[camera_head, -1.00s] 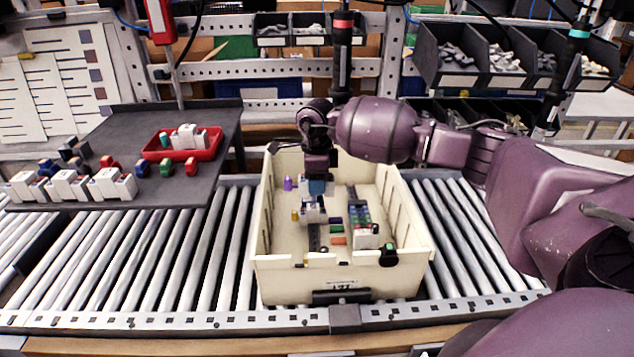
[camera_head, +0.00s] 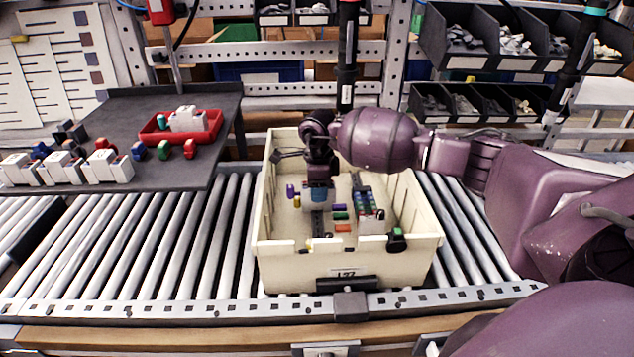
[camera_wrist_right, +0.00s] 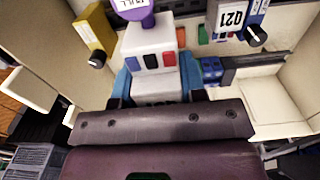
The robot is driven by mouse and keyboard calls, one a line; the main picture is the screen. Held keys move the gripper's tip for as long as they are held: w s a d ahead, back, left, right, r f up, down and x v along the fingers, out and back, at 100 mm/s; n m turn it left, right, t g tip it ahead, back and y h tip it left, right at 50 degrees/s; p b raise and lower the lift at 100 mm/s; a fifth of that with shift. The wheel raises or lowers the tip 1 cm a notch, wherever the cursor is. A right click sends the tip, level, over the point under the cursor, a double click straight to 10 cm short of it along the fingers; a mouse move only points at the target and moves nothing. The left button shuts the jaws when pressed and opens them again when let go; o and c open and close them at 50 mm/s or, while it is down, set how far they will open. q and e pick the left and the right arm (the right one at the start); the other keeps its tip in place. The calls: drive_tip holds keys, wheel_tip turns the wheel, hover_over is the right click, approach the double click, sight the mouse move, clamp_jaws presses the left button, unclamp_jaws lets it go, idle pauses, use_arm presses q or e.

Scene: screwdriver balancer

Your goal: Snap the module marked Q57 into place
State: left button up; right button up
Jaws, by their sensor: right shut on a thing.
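My right gripper (camera_head: 319,193) is low inside the cream tote and shut on a white module (camera_wrist_right: 152,45). The module's face carries blue, dark and red marks; my blue finger pads lie on either side of it. Its lettering is mostly hidden by the gripper, so I cannot read whether it is Q57. A dark rail (camera_head: 318,222) runs under the module; I cannot tell whether the two touch. A purple PULL tag (camera_wrist_right: 134,12) shows beyond the module. Another module, marked Q21 (camera_wrist_right: 231,18), stands to the right. My left gripper is not in view.
The tote (camera_head: 300,272) stands on a roller conveyor (camera_head: 190,245). A row of small coloured parts (camera_head: 363,200) lies to the right of the gripper. A grey shelf (camera_head: 110,120) at left holds white modules and a red tray (camera_head: 207,134).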

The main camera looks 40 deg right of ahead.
wheel_tip(320, 180, down, 2)
drive_tip(key=shift+f+b, duration=0.1)
drive_tip(key=shift+b, duration=0.25)
drive_tip(key=shift+f, duration=0.4)
drive_tip(key=shift+f+b, duration=0.45)
drive_tip(key=shift+f, duration=0.3)
drive_tip(key=shift+f+b, duration=0.35)
drive_tip(key=shift+f, duration=0.5)
drive_tip(key=shift+f+b, duration=0.75)
drive_tip(key=shift+f, duration=0.85)
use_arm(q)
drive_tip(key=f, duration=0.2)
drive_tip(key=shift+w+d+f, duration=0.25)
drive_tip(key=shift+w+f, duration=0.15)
use_arm(e)
drive_tip(key=shift+f, duration=0.15)
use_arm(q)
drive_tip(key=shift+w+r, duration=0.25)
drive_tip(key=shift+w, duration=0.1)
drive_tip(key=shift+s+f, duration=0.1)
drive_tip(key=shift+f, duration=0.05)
